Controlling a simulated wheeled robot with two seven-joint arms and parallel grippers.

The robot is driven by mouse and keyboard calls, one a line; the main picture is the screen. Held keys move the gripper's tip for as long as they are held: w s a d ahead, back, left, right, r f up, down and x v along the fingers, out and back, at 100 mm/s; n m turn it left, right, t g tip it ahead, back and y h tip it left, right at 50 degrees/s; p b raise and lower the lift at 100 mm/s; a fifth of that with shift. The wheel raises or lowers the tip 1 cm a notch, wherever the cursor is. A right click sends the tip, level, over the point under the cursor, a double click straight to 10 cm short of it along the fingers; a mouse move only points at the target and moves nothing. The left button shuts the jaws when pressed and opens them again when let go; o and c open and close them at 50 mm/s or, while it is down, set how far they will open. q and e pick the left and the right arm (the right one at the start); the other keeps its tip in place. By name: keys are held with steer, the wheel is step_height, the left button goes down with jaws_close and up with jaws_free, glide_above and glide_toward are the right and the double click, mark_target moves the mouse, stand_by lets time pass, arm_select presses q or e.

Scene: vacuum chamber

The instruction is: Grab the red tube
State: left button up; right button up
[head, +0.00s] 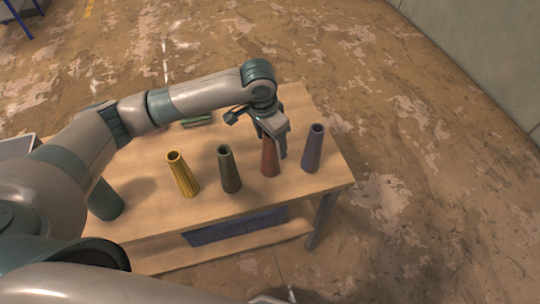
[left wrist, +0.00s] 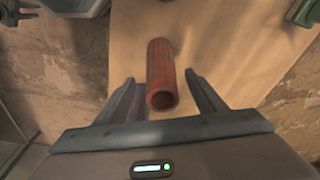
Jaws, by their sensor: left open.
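The red tube (head: 269,160) stands upright on the wooden table (head: 240,202), between the dark green tube and the purple tube. My left gripper (head: 272,142) is over it, with its fingers beside the tube's upper part. In the left wrist view the red tube (left wrist: 162,78) shows between the two open fingers of my left gripper (left wrist: 163,98), its hollow end towards the palm. Bare space shows on both sides of it, so the fingers look apart from it. The tube's top is hidden by the gripper in the head view. My right gripper is not in view.
A purple tube (head: 313,148) stands close on the right of the gripper. A dark green tube (head: 229,170) and a yellow tube (head: 182,174) stand on the left. A green object (head: 197,121) lies near the table's back edge. A teal container (head: 105,200) stands at the left.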

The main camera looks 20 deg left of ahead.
arm_select(q)
steer(key=shift+f+p, duration=0.4)
steer(key=shift+f, duration=0.05)
step_height(320, 180, down, 3)
steer(key=shift+w+f+p, duration=0.1)
steer(key=shift+w+p, duration=0.05)
steer(key=shift+p, duration=0.6)
steer(key=shift+w+f, duration=0.1)
steer(key=shift+f, duration=0.45)
steer(key=c, duration=1.2)
